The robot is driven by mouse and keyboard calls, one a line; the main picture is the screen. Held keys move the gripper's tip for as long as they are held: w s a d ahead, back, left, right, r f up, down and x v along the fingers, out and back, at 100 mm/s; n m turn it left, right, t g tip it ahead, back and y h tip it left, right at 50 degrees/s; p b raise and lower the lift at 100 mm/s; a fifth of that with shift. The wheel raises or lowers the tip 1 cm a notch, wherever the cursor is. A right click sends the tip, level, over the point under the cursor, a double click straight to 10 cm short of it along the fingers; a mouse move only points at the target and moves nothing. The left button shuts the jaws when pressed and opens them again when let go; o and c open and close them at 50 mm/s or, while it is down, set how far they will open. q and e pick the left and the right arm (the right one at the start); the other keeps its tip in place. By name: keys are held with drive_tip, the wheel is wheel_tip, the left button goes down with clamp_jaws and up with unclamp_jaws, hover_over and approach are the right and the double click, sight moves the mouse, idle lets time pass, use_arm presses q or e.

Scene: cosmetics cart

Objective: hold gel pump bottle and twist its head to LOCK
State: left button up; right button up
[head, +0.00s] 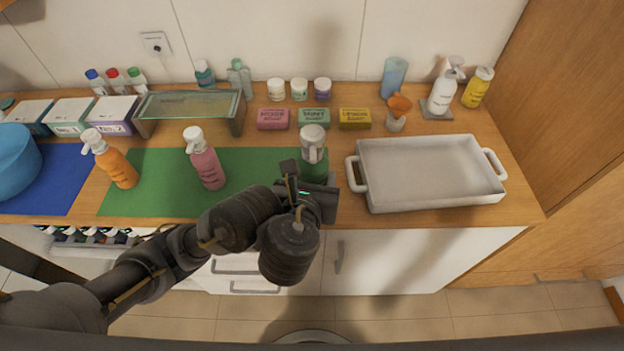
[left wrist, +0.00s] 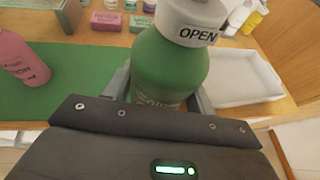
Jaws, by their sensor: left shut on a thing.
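A green pump bottle with a white pump head (head: 312,140) stands upright at the right end of the green mat (head: 258,158). In the left wrist view the green bottle (left wrist: 168,68) fills the middle, and its white collar (left wrist: 190,22) reads OPEN. My left gripper (head: 314,180) is shut on the bottle's body, with a finger on each side of it. The bottle's lower part is hidden by the gripper. A pink pump bottle (head: 205,165) and an orange pump bottle (head: 115,164) stand to the left, apart from it. My right gripper is in neither view.
A white tray with handles (head: 430,200) lies close to the right of the held bottle. Soap boxes (head: 314,118) and small jars (head: 299,89) stand behind it. A glass-topped stand (head: 190,104) is at back left.

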use_arm(q)
drive_tip(key=w+f+b, duration=0.5)
drive_tip(key=b, duration=0.1)
drive_tip(key=w+f+b, duration=0.5)
drive_tip(key=w+b, duration=0.1)
drive_tip(key=shift+w+f, duration=0.15)
drive_tip(key=shift+f, duration=0.05)
drive_tip(key=shift+w+f+b, duration=0.35)
drive_tip(key=shift+w+b, duration=0.1)
drive_tip(key=shift+b, duration=0.2)
drive_tip(key=shift+w, duration=0.15)
drive_tip(key=shift+w+f, duration=0.1)
drive_tip(key=shift+w, duration=0.05)
drive_tip(key=shift+b, duration=0.3)
drive_tip(key=shift+f, duration=0.25)
